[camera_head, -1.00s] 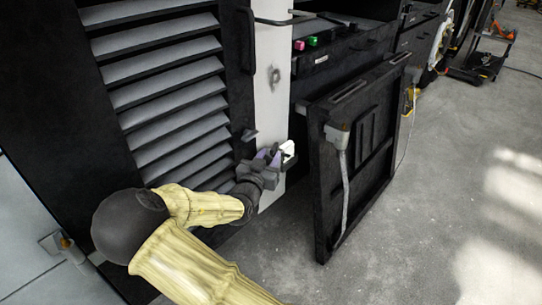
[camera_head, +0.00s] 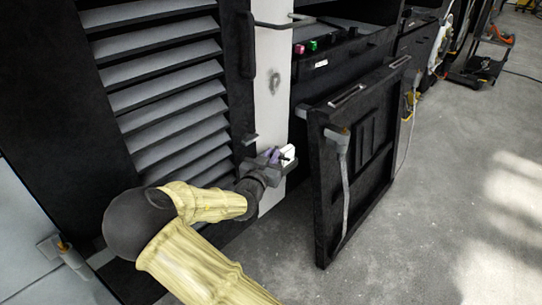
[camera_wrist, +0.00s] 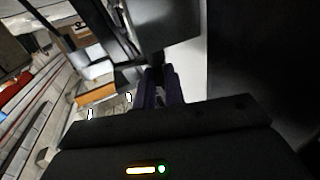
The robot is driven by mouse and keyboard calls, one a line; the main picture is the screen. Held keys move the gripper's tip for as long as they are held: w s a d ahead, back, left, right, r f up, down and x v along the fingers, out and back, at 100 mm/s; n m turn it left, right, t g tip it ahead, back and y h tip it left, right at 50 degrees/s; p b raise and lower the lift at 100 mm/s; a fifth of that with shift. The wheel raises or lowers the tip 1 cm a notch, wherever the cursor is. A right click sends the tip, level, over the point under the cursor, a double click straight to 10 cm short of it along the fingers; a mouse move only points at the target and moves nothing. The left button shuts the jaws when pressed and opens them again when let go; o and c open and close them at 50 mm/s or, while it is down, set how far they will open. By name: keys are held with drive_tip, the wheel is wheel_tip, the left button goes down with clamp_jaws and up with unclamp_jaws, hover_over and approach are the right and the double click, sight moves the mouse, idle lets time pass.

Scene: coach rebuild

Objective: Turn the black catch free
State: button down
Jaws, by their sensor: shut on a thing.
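My gripper (camera_head: 271,156) is at the lower part of the pale upright post, beside the louvred panel. Its purple fingers also show close together in the wrist view (camera_wrist: 161,87). They are shut on a small dark part that I take to be the black catch; the fingers and gripper body hide most of it, so its turn angle cannot be read. A small white piece (camera_head: 288,152) shows just past the fingertips.
The louvred panel (camera_head: 165,95) stands to the left of the pale post (camera_head: 271,60). A dark framed panel (camera_head: 352,165) leans at the right, with a grey hose on it. Pink and green knobs sit above. Open concrete floor (camera_head: 450,200) lies to the right.

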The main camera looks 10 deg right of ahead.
drive_tip(key=shift+r+m+g+h+p, duration=0.3)
drive_tip(key=shift+m+h+p, duration=0.15)
drive_tip(key=shift+p, duration=0.45)
drive_tip(key=shift+f+m+g+h+p, duration=0.25)
drive_tip(key=shift+f+g+h+p, duration=0.1)
drive_tip(key=shift+h, duration=0.1)
drive_tip(key=c, duration=1.5)
unclamp_jaws()
drive_tip(key=shift+a, duration=0.15)
drive_tip(key=p+v, duration=0.4)
drive_tip(key=v, duration=1.3)
drive_tip(key=shift+s, duration=0.25)
